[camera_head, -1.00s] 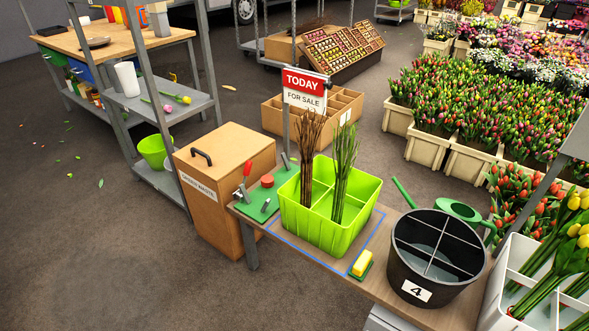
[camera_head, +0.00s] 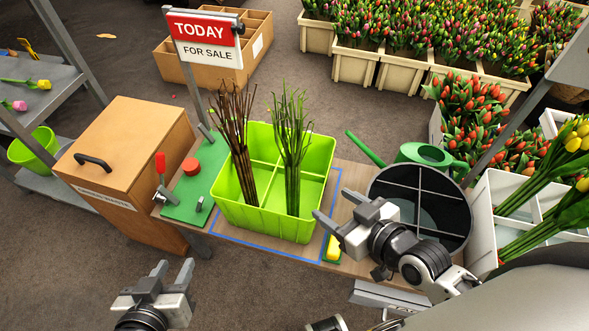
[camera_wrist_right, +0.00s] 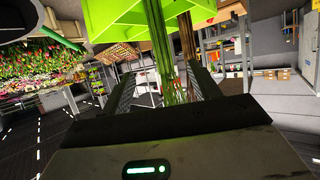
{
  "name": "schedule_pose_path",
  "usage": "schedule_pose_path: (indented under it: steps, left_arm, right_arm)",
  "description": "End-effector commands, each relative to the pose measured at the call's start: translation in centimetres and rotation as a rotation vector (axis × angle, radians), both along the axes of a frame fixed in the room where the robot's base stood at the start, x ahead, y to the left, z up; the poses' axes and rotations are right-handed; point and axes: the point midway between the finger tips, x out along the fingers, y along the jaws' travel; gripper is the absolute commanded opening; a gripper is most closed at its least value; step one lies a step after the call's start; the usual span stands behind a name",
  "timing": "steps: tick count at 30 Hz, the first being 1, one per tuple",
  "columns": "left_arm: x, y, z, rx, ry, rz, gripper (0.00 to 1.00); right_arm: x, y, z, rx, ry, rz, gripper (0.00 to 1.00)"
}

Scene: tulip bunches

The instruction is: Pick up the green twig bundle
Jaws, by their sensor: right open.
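The green twig bundle (camera_head: 291,150) stands upright in the right part of a lime-green divided crate (camera_head: 268,229). A brown twig bundle (camera_head: 240,150) stands to its left in the same crate. My right gripper (camera_head: 335,211) is open and empty, in front and to the right of the crate, apart from the green twigs. In the right wrist view the green twigs (camera_wrist_right: 170,72) show beyond and between the open fingers, with the brown twigs (camera_wrist_right: 188,48) beside them. My left gripper (camera_head: 174,274) is open and empty, low at the front left, away from the table.
A black divided bucket (camera_head: 452,243) stands right of the crate, with a green watering can (camera_head: 425,155) behind it. A yellow sponge (camera_head: 333,247) lies by the crate's right side. A sale sign (camera_head: 205,40) stands behind, and a wooden waste box (camera_head: 130,150) is at left.

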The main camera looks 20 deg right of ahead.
Motion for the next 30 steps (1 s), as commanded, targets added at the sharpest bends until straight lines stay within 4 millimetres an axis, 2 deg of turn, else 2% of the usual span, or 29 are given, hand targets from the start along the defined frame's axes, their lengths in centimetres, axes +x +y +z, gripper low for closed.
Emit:
schedule_pose_path:
  steps: [5,12,16,23,30]
  left_arm:
    - [-1.0,-0.1,-0.7,-0.012,0.024,0.003,0.36]
    - [-0.8,-0.2,-0.8,-0.021,0.016,0.006,0.36]
    - [-0.8,-0.2,-0.8,-0.025,0.013,0.007,0.36]
    - [-0.6,-0.2,-0.8,-0.027,0.009,0.009,0.36]
    - [-0.3,-0.3,-1.0,-0.036,0.001,0.011,0.36]
  right_arm:
    - [2.8,0.5,-0.8,0.005,-0.024,-0.003,0.61]
    - [7.2,2.1,-2.8,0.004,-0.021,-0.004,0.61]
    - [8.7,2.6,-3.5,0.003,-0.019,-0.004,0.61]
    - [10.0,3.2,-4.1,0.004,-0.018,-0.005,0.61]
    - [12.9,4.6,-5.6,0.004,-0.018,-0.005,0.61]
